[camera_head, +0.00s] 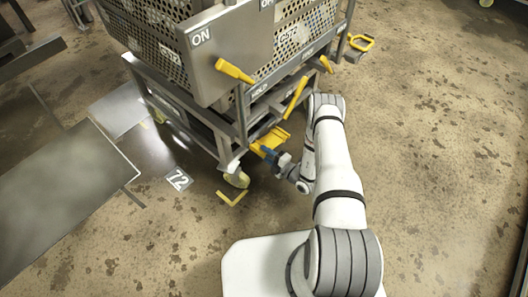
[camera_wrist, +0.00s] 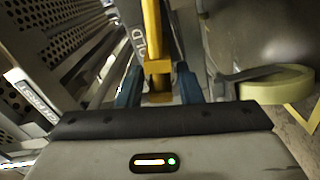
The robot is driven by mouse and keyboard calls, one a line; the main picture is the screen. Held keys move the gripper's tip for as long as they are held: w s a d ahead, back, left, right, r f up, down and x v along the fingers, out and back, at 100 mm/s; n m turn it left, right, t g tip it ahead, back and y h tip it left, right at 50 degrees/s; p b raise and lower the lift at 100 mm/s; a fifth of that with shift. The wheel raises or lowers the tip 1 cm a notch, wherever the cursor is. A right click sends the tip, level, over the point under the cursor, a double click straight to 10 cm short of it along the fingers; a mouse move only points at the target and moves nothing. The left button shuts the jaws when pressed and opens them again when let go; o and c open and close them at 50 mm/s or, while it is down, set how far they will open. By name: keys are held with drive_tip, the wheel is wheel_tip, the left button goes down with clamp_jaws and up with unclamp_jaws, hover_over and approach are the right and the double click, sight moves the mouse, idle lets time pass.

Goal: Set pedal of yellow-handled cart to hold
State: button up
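The cart (camera_head: 229,137) is a grey metal frame with perforated baskets, yellow levers and a HOLD label (camera_head: 260,90). Its yellow pedal (camera_head: 268,141) sticks out low at the near corner. In the wrist view, a yellow bar with a wider block (camera_wrist: 158,67), apparently the pedal, runs upright between my blue fingers. My gripper (camera_head: 276,157) is low beside the pedal; in the wrist view its fingers (camera_wrist: 159,88) stand either side of the bar with visible gaps. Part of a HOLD-like label shows behind the bar. The fingertips' contact is hard to see in the head view.
A caster wheel (camera_head: 237,178) stands left of my gripper, and a pale wheel (camera_wrist: 278,84) shows close on the right in the wrist view. A 72 floor marker (camera_head: 179,179) and grey platform (camera_head: 62,200) lie left. Floor to the right (camera_head: 440,150) is clear.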

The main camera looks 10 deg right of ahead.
drive_tip(key=shift+x, duration=0.9)
drive_tip(key=shift+c, duration=0.4)
clamp_jaws()
